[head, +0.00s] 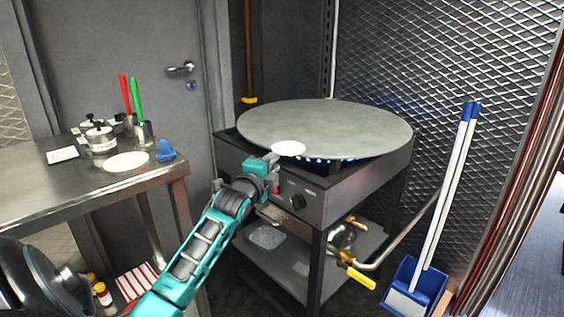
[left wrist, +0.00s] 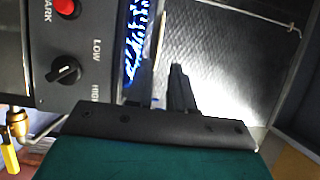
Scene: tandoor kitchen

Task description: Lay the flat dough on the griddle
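The flat dough (head: 288,148), a small pale disc, shows at the front edge of the round grey griddle (head: 325,125) in the head view. It overlaps the rim there, and I cannot tell whether it rests fully on the plate. My left gripper (head: 272,162) is right beside the dough, at its near left side. In the left wrist view its dark fingers (left wrist: 164,88) stand apart with a narrow gap, and I see nothing clearly clamped between them. A thin pale edge runs just beyond the fingertips; I cannot tell whether it is dough or griddle rim. My right gripper is not in view.
Blue burner flames (left wrist: 136,40) burn under the griddle, above a front panel with a black knob (left wrist: 64,72). A steel table (head: 60,190) at left holds a pale disc (head: 126,161), tins and red and green handled tools. A blue dustpan (head: 415,285) stands at right.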

